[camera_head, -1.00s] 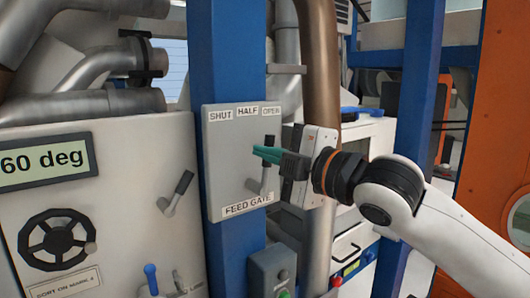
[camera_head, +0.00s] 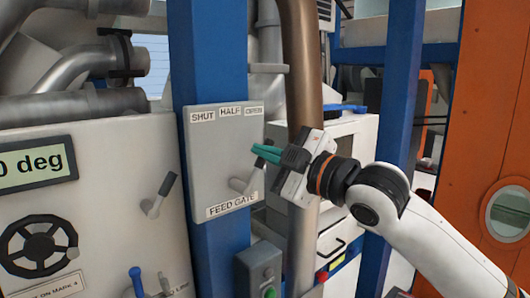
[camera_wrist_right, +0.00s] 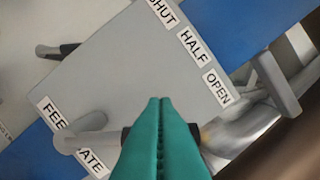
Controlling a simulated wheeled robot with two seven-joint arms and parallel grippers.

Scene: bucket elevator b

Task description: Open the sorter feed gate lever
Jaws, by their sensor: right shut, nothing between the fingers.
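The feed gate panel (camera_head: 205,165) is a grey plate on a blue post, marked SHUT, HALF and OPEN along its top. Its lever (camera_head: 240,186) has a grey arm that leans up and right, toward the OPEN side. The lever's dark handle is mostly hidden behind my right gripper (camera_head: 258,153). That gripper has teal fingers, shut and empty, at the panel's right side. In the right wrist view the shut fingers (camera_wrist_right: 160,110) cover part of the lever's black handle (camera_wrist_right: 132,136). I cannot tell whether they touch it. My left gripper is not in view.
A brown vertical pipe (camera_head: 301,75) stands close behind my right gripper. Left of the post is a grey cabinet with another lever (camera_head: 158,196) and a black handwheel (camera_head: 38,247). A small box with a green button (camera_head: 269,292) sits below the panel.

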